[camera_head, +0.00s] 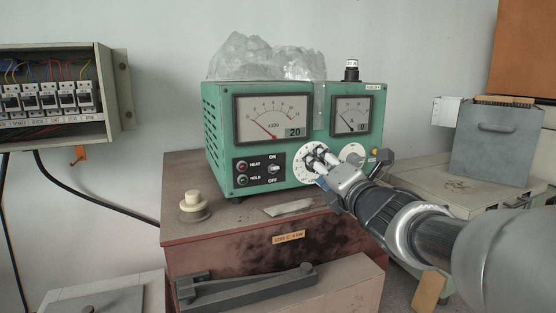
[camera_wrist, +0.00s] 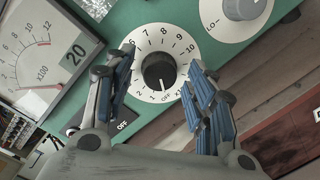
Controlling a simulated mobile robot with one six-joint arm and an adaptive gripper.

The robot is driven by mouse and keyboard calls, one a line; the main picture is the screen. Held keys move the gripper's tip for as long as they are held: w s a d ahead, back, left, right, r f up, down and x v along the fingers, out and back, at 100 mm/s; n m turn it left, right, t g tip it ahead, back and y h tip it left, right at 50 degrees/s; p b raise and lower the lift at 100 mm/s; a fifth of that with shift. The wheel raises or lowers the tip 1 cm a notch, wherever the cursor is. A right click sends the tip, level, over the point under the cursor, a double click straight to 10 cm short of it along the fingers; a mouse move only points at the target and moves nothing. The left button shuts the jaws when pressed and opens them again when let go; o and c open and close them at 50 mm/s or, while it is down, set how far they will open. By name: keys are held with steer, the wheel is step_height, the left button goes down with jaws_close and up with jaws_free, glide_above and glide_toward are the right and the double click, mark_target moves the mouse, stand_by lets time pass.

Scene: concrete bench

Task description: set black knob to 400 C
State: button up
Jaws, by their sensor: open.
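The black knob (camera_wrist: 158,72) sits in the middle of a white dial plate (camera_wrist: 150,38) marked OFF, numbers up to 10 and x100. Its pale pointer mark appears to face OFF, at the bottom of the dial in the wrist view. My gripper (camera_wrist: 162,58) is open, with one blue-padded finger on each side of the knob and gaps between. In the head view, my gripper (camera_head: 315,160) is in front of the dial plate (camera_head: 303,174) and hides most of the knob. The green instrument box (camera_head: 213,128) carries the dial.
A second knob (camera_wrist: 242,6) on a white plate is close by on the right. The large x100 meter (camera_head: 272,112), a smaller meter (camera_head: 352,113) and a toggle switch (camera_head: 273,169) share the panel. A cream button (camera_head: 193,201) stands on the red-brown box (camera_head: 185,232) below.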

steer(key=shift+w, duration=0.1)
steer(key=shift+r, duration=0.1)
steer(key=c, duration=1.1)
